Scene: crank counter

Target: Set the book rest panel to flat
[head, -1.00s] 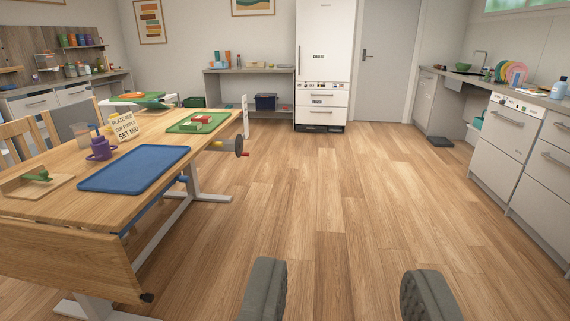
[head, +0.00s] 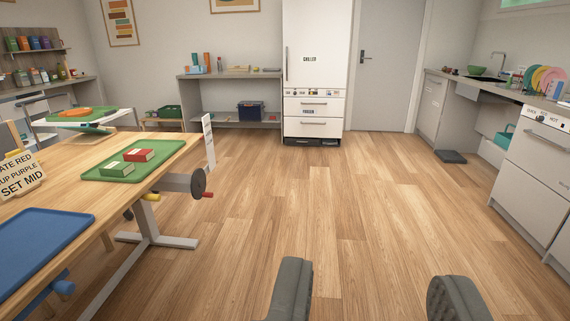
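My gripper (head: 374,295) is open and empty, its two grey fingers wide apart over bare floor at the bottom of the view. The wooden table (head: 128,198) is at the left, out of reach of the fingers. A grey crank wheel (head: 197,183) with a red knob (head: 208,195) sticks out from the table's right side. A tilted panel (head: 95,128) shows beyond the table's far end; I cannot tell whether it is the book rest.
A blue mat (head: 40,245) and a lettered sign (head: 20,175) are on the table at left. A white table leg foot (head: 170,241) reaches onto the floor. The floor (head: 330,210) is clear ahead. A counter (head: 535,160) stands at right, a fridge (head: 312,60) at the back.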

